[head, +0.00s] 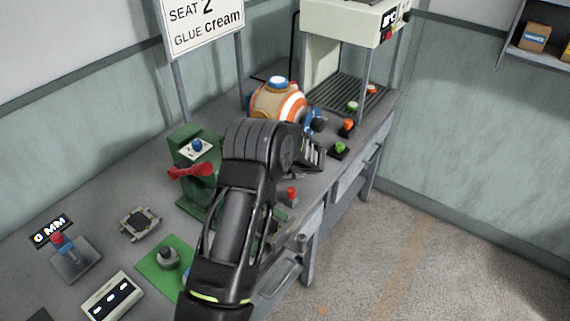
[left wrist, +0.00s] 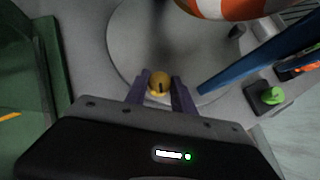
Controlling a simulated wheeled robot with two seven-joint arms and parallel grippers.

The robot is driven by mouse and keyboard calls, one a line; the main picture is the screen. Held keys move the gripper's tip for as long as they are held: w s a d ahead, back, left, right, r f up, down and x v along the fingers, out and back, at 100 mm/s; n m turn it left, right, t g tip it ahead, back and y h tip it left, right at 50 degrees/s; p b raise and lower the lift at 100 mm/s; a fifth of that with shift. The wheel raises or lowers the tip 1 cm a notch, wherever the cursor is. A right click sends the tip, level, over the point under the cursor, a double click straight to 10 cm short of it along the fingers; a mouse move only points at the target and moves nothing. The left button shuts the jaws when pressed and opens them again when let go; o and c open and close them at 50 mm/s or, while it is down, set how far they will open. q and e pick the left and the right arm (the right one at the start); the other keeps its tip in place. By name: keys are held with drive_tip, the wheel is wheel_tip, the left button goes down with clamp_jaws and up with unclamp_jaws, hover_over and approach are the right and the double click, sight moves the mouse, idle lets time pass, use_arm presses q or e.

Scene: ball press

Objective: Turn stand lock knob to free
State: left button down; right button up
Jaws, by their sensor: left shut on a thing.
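A small round yellow knob (left wrist: 158,80) with a dark line across it sits at the edge of a grey round stand base (left wrist: 125,35) in the left wrist view. My left gripper (left wrist: 160,90) has its two purple-grey fingers on either side of the knob, shut on it. In the head view my left arm comes up from the bottom, and its gripper (head: 312,153) is in front of the ball stand; the knob is hidden there. An orange, white and tan ball (head: 277,103) rests above the stand. My right gripper is not in view.
A blue bar (left wrist: 262,52) passes right of the fingers. A green button (head: 340,148) and an orange button (head: 347,126) stand near the bench edge. A green press with a red handle (head: 190,171) is left of my arm. A cream machine (head: 342,22) stands behind.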

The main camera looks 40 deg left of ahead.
use_arm(q)
drive_tip(key=shift+w+d+f+n+g+y+b, duration=0.1)
drive_tip(key=shift+n+g+y+b, duration=0.25)
drive_tip(key=shift+n+g, duration=0.95)
drive_tip(key=shift+n, duration=0.4)
drive_tip(key=shift+b, duration=0.3)
drive_tip(key=c, duration=1.1)
unclamp_jaws()
drive_tip(key=shift+o, duration=0.2)
drive_tip(key=shift+r, duration=0.2)
drive_tip(key=b+v, duration=0.1)
drive_tip(key=v, duration=0.6)
drive_tip(key=shift+d+r+b, duration=0.15)
drive_tip(key=shift+d+b, duration=0.2)
drive_tip(key=shift+b, duration=0.05)
